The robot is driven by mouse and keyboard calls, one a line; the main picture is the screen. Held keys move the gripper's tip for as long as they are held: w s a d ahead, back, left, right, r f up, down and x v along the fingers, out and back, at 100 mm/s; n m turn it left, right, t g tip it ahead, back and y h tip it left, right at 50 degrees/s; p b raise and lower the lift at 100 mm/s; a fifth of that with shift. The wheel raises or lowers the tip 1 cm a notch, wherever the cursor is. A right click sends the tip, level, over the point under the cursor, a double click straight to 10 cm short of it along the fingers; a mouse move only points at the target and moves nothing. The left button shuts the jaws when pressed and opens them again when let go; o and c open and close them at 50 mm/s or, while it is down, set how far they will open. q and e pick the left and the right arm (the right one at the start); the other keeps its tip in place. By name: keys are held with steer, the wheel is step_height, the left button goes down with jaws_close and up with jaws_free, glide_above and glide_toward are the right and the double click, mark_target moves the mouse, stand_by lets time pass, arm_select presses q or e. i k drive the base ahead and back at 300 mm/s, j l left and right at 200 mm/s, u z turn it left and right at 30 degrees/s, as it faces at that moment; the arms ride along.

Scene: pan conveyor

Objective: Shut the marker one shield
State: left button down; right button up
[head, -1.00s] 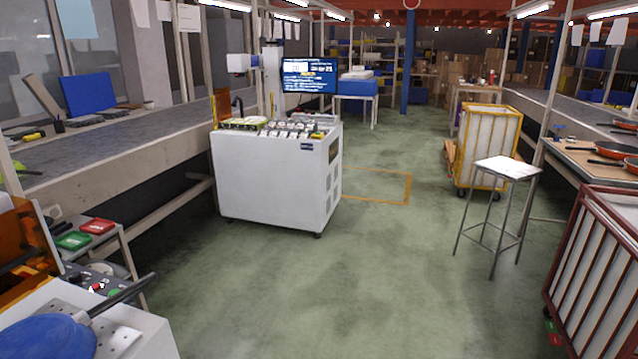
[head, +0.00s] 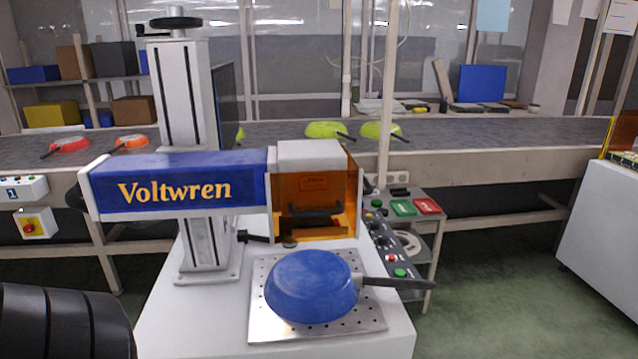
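The marker with the blue "Voltwren" arm (head: 180,188) stands on a white cabinet in front of me. Its orange see-through shield (head: 343,205) with a dark bar handle (head: 310,211) sits up around the marking head, its lower edge behind and above the pan. A blue upside-down pan (head: 312,286) lies on the perforated metal plate (head: 262,330), its dark handle pointing right. The pan stands uncovered by the shield. Neither of my grippers is in view.
A control panel (head: 383,240) with buttons is right of the plate. Beside it a small stand holds green (head: 403,207) and red (head: 428,205) trays. A conveyor (head: 480,134) with several pans runs behind. Green floor is free at right.

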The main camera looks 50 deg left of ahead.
mark_target(355, 177)
steer(key=i+l+u, duration=0.1)
steer(key=u, duration=0.3)
steer(key=i+l+u, duration=0.15)
steer(key=u, duration=0.25)
steer(key=i+l+u, duration=0.1)
steer(key=l+u, duration=0.15)
steer(key=u, duration=0.15)
steer(key=i+l+u, duration=0.15)
steer(key=l+u, duration=0.3)
steer(key=i+l+u, duration=0.15)
steer(key=u, duration=0.3)
steer(key=l, duration=0.1)
